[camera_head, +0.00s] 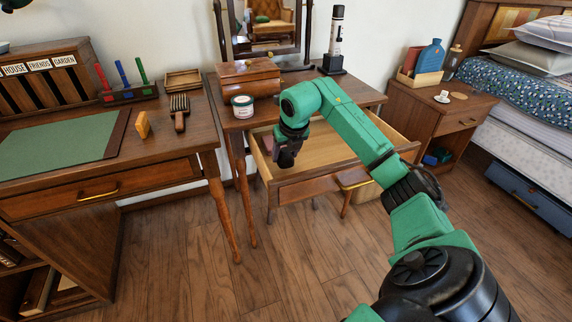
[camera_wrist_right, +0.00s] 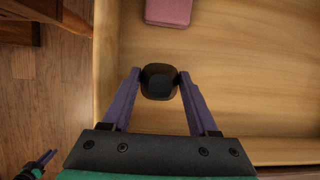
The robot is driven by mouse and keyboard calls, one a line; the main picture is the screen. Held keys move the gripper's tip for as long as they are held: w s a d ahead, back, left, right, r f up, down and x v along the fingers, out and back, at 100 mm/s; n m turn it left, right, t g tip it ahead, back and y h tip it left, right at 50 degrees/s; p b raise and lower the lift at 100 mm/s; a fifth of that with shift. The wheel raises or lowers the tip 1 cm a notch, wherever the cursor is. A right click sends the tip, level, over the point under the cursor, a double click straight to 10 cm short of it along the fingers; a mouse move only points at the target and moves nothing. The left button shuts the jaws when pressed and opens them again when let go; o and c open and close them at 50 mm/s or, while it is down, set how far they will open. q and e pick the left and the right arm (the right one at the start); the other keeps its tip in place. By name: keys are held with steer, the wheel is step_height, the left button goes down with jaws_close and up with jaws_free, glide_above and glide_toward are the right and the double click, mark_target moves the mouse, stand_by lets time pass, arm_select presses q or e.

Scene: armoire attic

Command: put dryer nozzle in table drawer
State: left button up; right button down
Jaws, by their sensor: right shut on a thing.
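The dryer nozzle (camera_wrist_right: 159,82) is a small dark piece with a squarish opening. It sits between the purple fingertips of my right gripper (camera_wrist_right: 159,86), which is shut on it. In the head view my right gripper (camera_head: 285,160) points down over the left part of the open table drawer (camera_head: 325,150). The drawer's pale wooden floor (camera_wrist_right: 235,65) lies below the nozzle in the wrist view. The nozzle is hard to make out in the head view. A small part that looks like my left gripper (camera_wrist_right: 44,160) shows at the wrist view's lower left; its jaws are unclear.
A pink item (camera_wrist_right: 168,12) lies in the drawer. A wooden box (camera_head: 248,78), a lidded jar (camera_head: 243,106) and a black-and-white bottle (camera_head: 335,35) stand on the table. The desk (camera_head: 190,140) is close on the left. Most of the drawer floor is bare.

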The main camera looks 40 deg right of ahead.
mark_target(286, 160)
step_height(286, 160, down, 2)
steer(key=shift+f, duration=0.1)
arm_select(q)
steer(key=shift+w+d+r, duration=0.15)
steer(key=shift+w+r, duration=0.1)
steer(key=shift+r, duration=0.4)
arm_select(e)
steer(key=shift+f, duration=0.3)
steer(key=shift+f, duration=0.15)
steer(key=shift+c, duration=0.8)
jaws_free()
arm_select(q)
steer(key=shift+w+r, duration=0.1)
steer(key=shift+r, duration=0.05)
steer(key=f, duration=0.1)
steer(key=s+a+f+p, duration=0.1)
steer(key=f, duration=0.1)
steer(key=s+f, duration=0.1)
steer(key=shift+s+a+f+p, duration=0.15)
steer(key=shift+p, duration=0.15)
arm_select(e)
steer(key=v, duration=1.2)
steer(key=shift+r, duration=0.25)
